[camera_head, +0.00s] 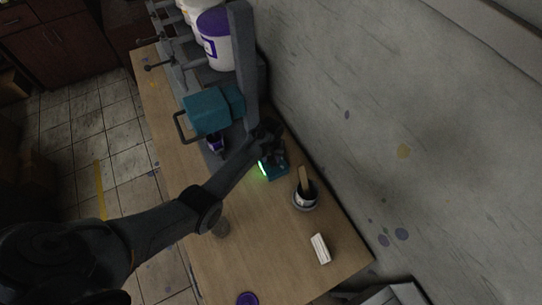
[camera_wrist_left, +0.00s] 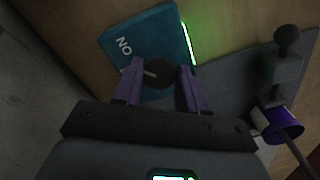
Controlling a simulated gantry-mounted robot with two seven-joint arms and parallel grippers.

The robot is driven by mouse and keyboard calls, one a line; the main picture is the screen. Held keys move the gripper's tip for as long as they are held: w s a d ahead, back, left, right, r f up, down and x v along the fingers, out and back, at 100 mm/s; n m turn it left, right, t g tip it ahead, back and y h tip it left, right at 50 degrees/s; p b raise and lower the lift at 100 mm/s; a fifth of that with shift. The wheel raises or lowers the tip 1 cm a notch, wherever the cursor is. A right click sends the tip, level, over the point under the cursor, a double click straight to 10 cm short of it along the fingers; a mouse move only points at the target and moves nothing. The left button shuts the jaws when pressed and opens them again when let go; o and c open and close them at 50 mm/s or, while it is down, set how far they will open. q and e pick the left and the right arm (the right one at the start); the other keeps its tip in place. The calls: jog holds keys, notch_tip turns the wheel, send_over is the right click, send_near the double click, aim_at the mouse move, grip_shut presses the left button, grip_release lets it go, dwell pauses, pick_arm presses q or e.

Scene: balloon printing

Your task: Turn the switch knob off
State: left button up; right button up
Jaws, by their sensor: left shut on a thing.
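The teal switch box (camera_head: 278,172) lies on the wooden table near the wall, with a green glowing strip along one edge. In the left wrist view the box (camera_wrist_left: 140,32) carries the letters "ON", seen upside down, and a dark round knob (camera_wrist_left: 159,73) with a pale pointer line. My left gripper (camera_head: 270,148) is over the box. Its two purple fingers (camera_wrist_left: 161,84) are on both sides of the knob and shut on it. The gripper hides the knob in the head view. My right gripper is in neither view.
A teal machine (camera_head: 207,111) with a grey column stands beside the box, with a purple-and-white cup (camera_head: 216,144) by it. A dark pot with a brush (camera_head: 305,197), a white block (camera_head: 320,248) and a purple lid (camera_head: 247,299) are on the table. The wall is close behind.

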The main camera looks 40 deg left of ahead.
pick_arm(q)
jog(key=shift+d+r+n+p, duration=0.1)
jog(key=shift+n+p, duration=0.25)
jog(key=shift+n, duration=0.65)
jog(key=n, duration=0.2)
jog(key=shift+n+p, duration=0.3)
jog(key=shift+p, duration=0.05)
jog(key=shift+w+n, duration=0.15)
jog(key=shift+n, duration=2.35)
jog(key=o, duration=1.1)
jog(key=shift+c, duration=0.2)
